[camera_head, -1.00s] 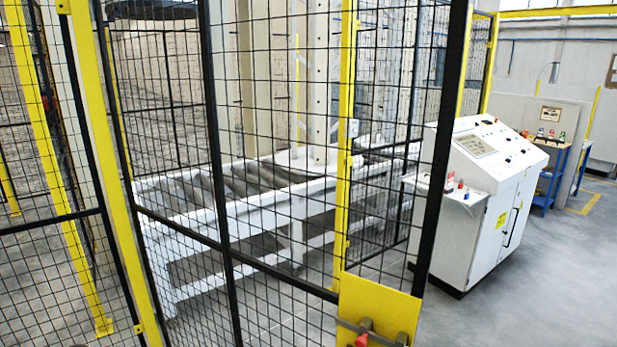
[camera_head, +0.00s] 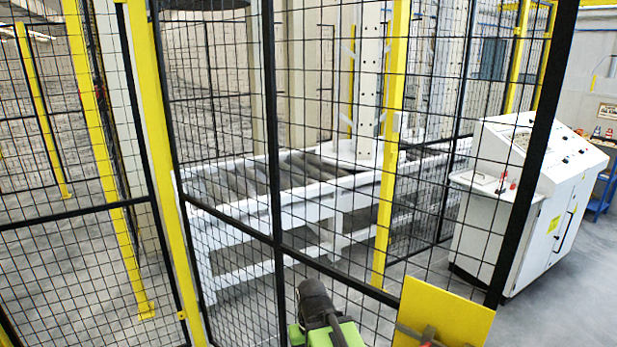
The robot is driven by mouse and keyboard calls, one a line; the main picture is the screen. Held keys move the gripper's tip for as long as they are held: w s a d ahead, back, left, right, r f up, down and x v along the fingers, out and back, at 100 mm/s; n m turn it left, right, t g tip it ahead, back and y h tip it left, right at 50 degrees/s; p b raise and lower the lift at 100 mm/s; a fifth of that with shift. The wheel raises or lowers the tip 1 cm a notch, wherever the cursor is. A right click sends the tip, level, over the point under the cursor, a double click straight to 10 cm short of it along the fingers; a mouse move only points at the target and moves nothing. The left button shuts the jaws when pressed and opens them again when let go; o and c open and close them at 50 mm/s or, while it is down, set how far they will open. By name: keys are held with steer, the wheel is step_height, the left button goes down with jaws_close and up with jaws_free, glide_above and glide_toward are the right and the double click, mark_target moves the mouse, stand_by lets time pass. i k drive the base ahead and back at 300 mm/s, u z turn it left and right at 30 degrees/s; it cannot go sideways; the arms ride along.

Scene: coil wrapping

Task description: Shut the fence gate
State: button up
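The fence gate appears to be the black mesh panel (camera_head: 250,236) across the middle, between a yellow post on the left and a slanted black upright (camera_head: 535,150) on the right. A yellow plate (camera_head: 450,312) with a dark latch bar and a red knob (camera_head: 428,334) sits low at its right edge. This edge stands nearer to me than the yellow post (camera_head: 392,150) seen through the mesh, so the gate looks open. Part of my arm, dark grey and green, shows at the bottom centre in front of the mesh. My gripper's fingers are not seen.
Behind the mesh is a white roller frame (camera_head: 270,215). A blue rack (camera_head: 604,192) is at the far right. Grey floor is clear at the lower right.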

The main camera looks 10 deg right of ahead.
mark_target(445, 317)
steer(key=z, duration=0.55)
steer(key=k, duration=0.1)
steer(key=u, duration=2.7)
steer(key=i, duration=1.15)
steer(key=z, duration=1.75)
